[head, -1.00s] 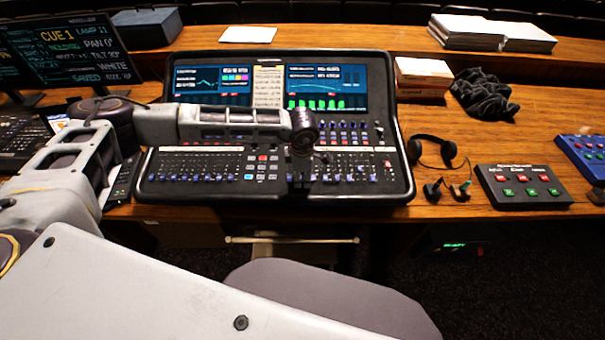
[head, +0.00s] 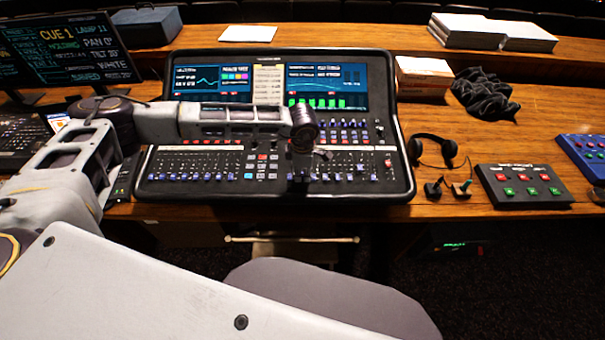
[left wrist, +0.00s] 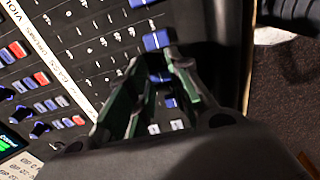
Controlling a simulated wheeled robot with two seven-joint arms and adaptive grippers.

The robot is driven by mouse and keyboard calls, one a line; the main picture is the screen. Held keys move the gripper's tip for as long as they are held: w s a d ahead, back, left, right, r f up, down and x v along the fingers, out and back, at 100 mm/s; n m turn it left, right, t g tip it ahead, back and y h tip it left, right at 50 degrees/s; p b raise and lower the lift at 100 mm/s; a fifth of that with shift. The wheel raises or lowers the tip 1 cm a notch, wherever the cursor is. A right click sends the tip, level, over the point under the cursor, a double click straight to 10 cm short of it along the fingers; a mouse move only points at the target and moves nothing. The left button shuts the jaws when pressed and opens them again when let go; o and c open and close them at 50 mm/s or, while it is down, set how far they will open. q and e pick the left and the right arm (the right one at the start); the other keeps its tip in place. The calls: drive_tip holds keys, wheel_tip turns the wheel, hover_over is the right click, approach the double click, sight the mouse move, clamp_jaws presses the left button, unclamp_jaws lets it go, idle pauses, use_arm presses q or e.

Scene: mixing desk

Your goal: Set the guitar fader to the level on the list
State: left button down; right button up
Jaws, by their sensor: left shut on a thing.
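The mixing desk (head: 402,165) stands on the wooden table, with rows of blue-capped faders along its front. My left gripper (head: 299,182) reaches down over the right fader bank. In the left wrist view, the left gripper (left wrist: 154,62) is shut on a blue fader cap (left wrist: 160,77), partly hidden between its fingers. Another blue cap (left wrist: 157,40) shows just beyond the fingertips. The fader's name cannot be read. A cream list-like panel (head: 268,86) sits between the desk's two screens; its writing is too small to read. My right gripper is not in view.
Headphones (head: 432,151) and a button box (head: 522,186) lie right of the desk, with a dark cloth (head: 484,94) behind. Monitors (head: 75,50) stand at the left. Neighbouring fader caps are close to the fingers.

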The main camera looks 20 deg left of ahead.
use_arm(q)
drive_tip(key=shift+w+a+b, duration=0.15)
drive_tip(key=shift+w+b, duration=0.2)
drive_tip(key=shift+w, duration=0.2)
drive_tip(key=shift+w+a+b, duration=0.15)
drive_tip(key=shift+w+b, duration=0.15)
drive_tip(key=shift+w, duration=0.25)
drive_tip(key=shift+w+a+r, duration=0.1)
drive_tip(key=shift+w+r, duration=0.05)
drive_tip(key=shift+w, duration=0.25)
drive_tip(key=c, duration=1.3)
unclamp_jaws()
drive_tip(key=shift+s+r, duration=0.2)
drive_tip(key=shift+r, duration=1.8)
drive_tip(key=shift+s+r, duration=0.25)
drive_tip(key=shift+r, duration=1.75)
drive_tip(key=shift+s+r, duration=0.2)
drive_tip(key=shift+r, duration=1.8)
drive_tip(key=shift+f, duration=0.1)
